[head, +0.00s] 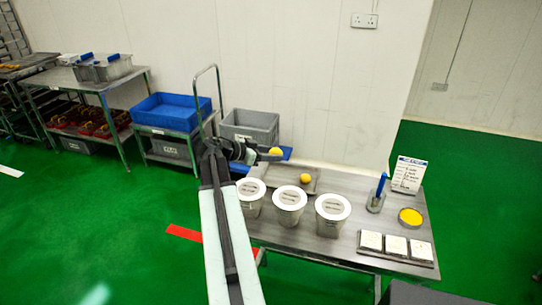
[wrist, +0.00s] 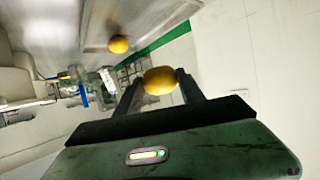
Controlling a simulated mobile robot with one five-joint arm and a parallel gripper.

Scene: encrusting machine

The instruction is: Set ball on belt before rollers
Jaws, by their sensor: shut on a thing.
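My gripper (head: 272,154) is shut on a yellow-orange ball (head: 276,152), held in the air above the back left of the steel table (head: 335,232). In the wrist view the held ball (wrist: 160,80) sits between the two dark fingers of my gripper (wrist: 160,84). A second yellow ball (head: 305,178) lies on a shallow metal tray (head: 284,183) on the table; it also shows in the wrist view (wrist: 118,44), apart from the held one. I cannot make out the belt or the rollers in either view.
Several white-rimmed buckets (head: 289,205) stand along the table's front left. A blue-handled tool in a metal cup (head: 376,200), a sign (head: 408,174), a yellow-filled bowl (head: 411,218) and white square blocks (head: 396,244) occupy its right. Blue and grey bins stand behind my arm. Green floor is open at left.

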